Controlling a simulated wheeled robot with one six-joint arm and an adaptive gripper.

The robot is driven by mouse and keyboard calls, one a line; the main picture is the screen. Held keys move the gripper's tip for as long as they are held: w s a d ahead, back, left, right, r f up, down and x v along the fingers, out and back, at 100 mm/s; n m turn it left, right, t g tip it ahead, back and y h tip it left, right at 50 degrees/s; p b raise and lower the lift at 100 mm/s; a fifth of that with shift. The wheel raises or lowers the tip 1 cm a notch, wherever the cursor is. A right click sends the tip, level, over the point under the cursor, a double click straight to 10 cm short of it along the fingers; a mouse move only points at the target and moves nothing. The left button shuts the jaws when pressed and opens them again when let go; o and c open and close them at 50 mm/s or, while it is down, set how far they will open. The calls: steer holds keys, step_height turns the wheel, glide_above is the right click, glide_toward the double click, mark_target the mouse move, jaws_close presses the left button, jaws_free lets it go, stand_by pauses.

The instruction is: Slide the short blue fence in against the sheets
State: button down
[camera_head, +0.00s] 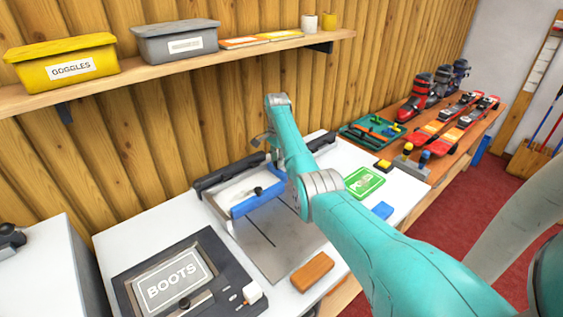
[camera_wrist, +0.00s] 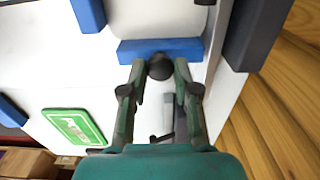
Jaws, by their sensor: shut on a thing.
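In the wrist view the short blue fence (camera_wrist: 132,51) lies crosswise ahead of my gripper (camera_wrist: 160,73). The two fingers are shut on the dark round knob on this fence. Pale sheets (camera_wrist: 150,18) show beyond the fence; I cannot tell whether the fence touches them. In the head view the sheets (camera_head: 238,191) lie between a dark back rail (camera_head: 228,176) and a longer blue fence (camera_head: 258,203) with a dark knob. Part of this longer fence also shows in the wrist view (camera_wrist: 88,14).
A grey metal plate (camera_head: 262,240) lies in front of the longer fence. The BOOTS panel (camera_head: 172,280), an orange block (camera_head: 312,271), a green card (camera_head: 365,182) and a small blue block (camera_head: 382,210) lie around it. A wooden wall and shelf (camera_head: 190,66) stand behind.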

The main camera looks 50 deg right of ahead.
mark_target(276, 163)
steer(key=shift+w+a, duration=0.15)
steer(key=shift+a, duration=0.1)
steer(key=c, duration=0.9)
jaws_free()
steer(key=shift+a, duration=0.1)
steer(key=shift+o, duration=0.2)
steer(key=shift+r, duration=0.2)
step_height(276, 163, up, 12)
steer(key=shift+f, duration=0.2)
